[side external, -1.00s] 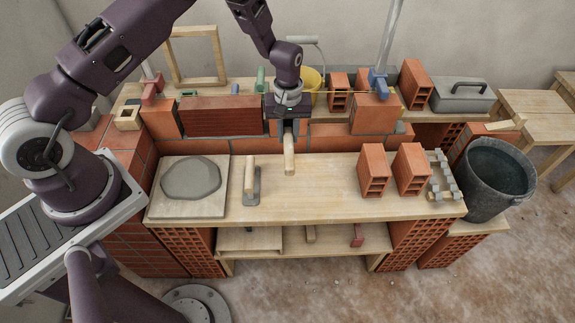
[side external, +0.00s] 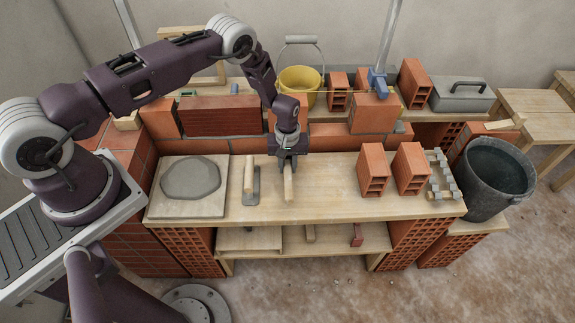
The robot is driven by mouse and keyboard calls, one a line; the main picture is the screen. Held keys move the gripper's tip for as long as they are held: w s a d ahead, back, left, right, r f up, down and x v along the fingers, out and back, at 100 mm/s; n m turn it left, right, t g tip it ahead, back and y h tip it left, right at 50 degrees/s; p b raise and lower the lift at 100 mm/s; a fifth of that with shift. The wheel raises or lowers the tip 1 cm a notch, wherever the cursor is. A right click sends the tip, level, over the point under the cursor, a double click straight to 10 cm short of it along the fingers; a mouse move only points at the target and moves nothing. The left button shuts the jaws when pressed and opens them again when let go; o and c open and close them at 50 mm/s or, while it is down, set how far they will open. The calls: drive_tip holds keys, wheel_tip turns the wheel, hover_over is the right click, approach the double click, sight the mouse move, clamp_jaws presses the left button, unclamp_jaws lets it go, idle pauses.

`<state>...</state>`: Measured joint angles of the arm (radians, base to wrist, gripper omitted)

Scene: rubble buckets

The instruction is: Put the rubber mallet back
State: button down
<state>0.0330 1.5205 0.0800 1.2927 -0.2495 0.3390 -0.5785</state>
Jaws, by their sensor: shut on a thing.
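My gripper (side external: 287,158) is over the middle of the wooden workbench (side external: 325,195), just right of a float with a wooden handle (side external: 249,178). It is shut on the rubber mallet (side external: 289,186), of which only the pale wooden handle shows clearly. The handle points toward the front edge of the bench. The mallet's head is hidden by the gripper. I cannot tell whether the handle touches the bench top.
A board with grey mortar (side external: 160,205) lies at the left. Two hollow bricks (side external: 373,170) stand to the right, with a dark bucket (side external: 500,175) beyond. A low brick wall (side external: 222,118) runs behind; a yellow bucket (side external: 300,88) is farther back. Bench between mallet and bricks is clear.

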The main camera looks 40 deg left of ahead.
drive_tip(key=c, duration=1.2)
unclamp_jaws()
drive_tip(key=shift+f, duration=0.1)
wheel_tip(320, 180, up, 13)
wheel_tip(320, 180, up, 16)
drive_tip(key=m+t, duration=0.1)
drive_tip(key=m, duration=0.1)
hover_over(288, 164)
drive_tip(key=s+d+r+m+t, duration=0.15)
drive_tip(key=s+r, duration=0.55)
drive_tip(key=r, duration=0.7)
drive_tip(key=s+r+m+t, duration=0.1)
drive_tip(key=s+r, duration=0.3)
drive_tip(key=s, duration=0.7)
drive_tip(key=s+a+r+m+t, duration=0.1)
drive_tip(key=s+r+m+t, duration=0.1)
drive_tip(key=s, duration=1)
drive_tip(key=shift+s+r+m, duration=0.25)
drive_tip(key=shift+r+m, duration=0.65)
drive_tip(key=shift+m, duration=0.35)
